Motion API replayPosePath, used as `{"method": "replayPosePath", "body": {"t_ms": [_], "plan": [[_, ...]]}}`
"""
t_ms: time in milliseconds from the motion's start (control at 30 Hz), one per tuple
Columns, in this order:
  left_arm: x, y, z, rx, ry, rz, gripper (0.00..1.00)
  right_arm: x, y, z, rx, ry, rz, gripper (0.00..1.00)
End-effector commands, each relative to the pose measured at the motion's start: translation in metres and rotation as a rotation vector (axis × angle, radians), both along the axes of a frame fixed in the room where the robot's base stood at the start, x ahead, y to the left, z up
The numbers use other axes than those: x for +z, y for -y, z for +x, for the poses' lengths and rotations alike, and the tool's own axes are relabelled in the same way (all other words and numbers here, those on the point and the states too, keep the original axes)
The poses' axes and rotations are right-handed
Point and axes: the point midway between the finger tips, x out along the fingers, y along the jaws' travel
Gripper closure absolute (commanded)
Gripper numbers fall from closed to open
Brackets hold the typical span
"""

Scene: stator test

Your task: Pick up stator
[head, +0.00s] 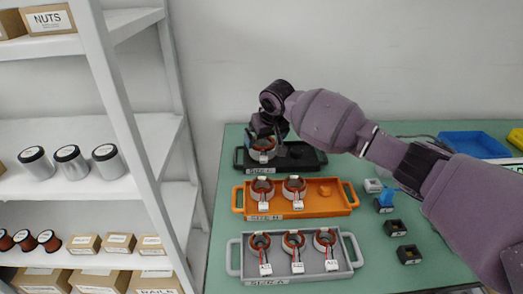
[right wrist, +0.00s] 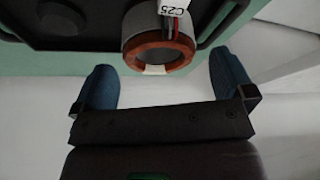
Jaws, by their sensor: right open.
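A stator (head: 263,154), a grey ring with a reddish-brown inside, sits in the black tray (head: 317,158) at the back left of the table. My right gripper (head: 265,132) is over it, reaching in from the right, and partly hides it. In the right wrist view the same stator (right wrist: 162,45) has a white tag marked C25 and dark and red wires. The two blue fingers of my right gripper (right wrist: 163,72) are apart, with the stator's near end in the gap between their tips. I see no finger closed on it. My left gripper is not in view.
An orange tray (head: 335,209) with two stators and a grey tray (head: 343,268) with three stators stand in front. Small dark blocks (head: 395,228) lie to the right. A blue bin (head: 465,145) is farther right. A white shelf (head: 125,120) stands at left; a wall is behind.

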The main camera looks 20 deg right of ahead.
Motion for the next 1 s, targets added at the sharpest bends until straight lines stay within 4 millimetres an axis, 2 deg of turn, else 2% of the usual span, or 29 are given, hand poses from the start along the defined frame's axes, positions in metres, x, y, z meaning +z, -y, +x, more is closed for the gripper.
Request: {"method": "replayPosePath", "body": {"t_ms": [167,433,733,1000], "plan": [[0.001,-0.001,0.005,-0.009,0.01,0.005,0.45,-0.01,0.0,0.005,0.0,0.002,0.0,0.0],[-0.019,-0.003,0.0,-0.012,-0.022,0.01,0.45,-0.046,0.001,0.019,0.001,-0.003,-0.001,0.0],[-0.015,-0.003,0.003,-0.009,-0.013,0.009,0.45,-0.044,0.0,0.022,0.001,0.006,0.0,0.0],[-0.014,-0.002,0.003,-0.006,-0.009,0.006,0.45,-0.045,0.0,0.022,0.001,0.005,0.0,0.41]]}}
